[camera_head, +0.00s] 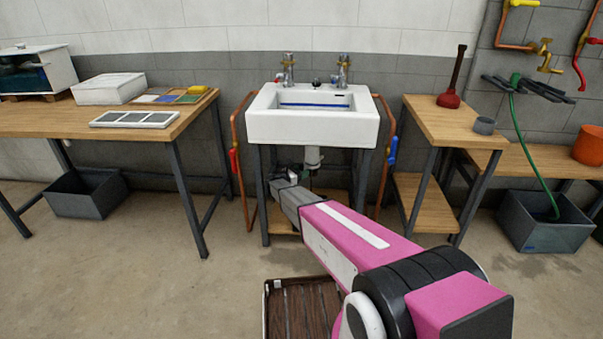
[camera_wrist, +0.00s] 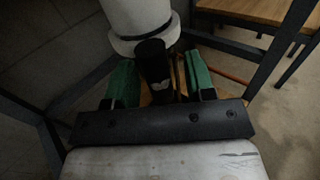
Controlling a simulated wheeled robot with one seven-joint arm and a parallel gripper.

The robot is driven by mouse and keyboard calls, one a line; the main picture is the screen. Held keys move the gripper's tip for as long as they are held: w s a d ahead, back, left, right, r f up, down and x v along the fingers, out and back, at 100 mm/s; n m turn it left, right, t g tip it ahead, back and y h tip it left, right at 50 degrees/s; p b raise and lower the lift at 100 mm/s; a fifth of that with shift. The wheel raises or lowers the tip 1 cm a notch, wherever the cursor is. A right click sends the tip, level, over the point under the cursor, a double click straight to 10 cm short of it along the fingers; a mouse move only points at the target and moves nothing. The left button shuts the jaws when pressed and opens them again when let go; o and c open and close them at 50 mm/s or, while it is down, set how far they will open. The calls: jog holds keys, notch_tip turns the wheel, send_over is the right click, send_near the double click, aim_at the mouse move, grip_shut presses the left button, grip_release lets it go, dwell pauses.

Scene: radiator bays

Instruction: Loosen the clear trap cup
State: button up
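The sink's white trap body (camera_head: 312,157) hangs below the white basin, and it also shows in the wrist view (camera_wrist: 138,18). Under it in the wrist view is a dark cylinder (camera_wrist: 154,62) with a pale mark. It sits where the trap cup would be, but it looks dark and I cannot see through it. My gripper (camera_wrist: 160,76) has its two green fingers apart, one on each side of the cylinder. A gap shows at the right finger; contact at the left is unclear. In the head view my gripper (camera_head: 285,182) is below the basin's left part, its fingers hard to make out.
The white sink (camera_head: 313,125) stands on dark legs, with copper pipes bearing a red handle (camera_head: 234,161) and a blue handle (camera_head: 392,151) on either side. A slatted brown tray (camera_head: 302,307) lies in front. Wooden benches stand left (camera_head: 60,120) and right (camera_head: 450,130).

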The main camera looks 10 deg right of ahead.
jog(key=v, duration=1)
jog(key=shift+s+a, duration=0.2)
jog(key=shift+a, duration=0.15)
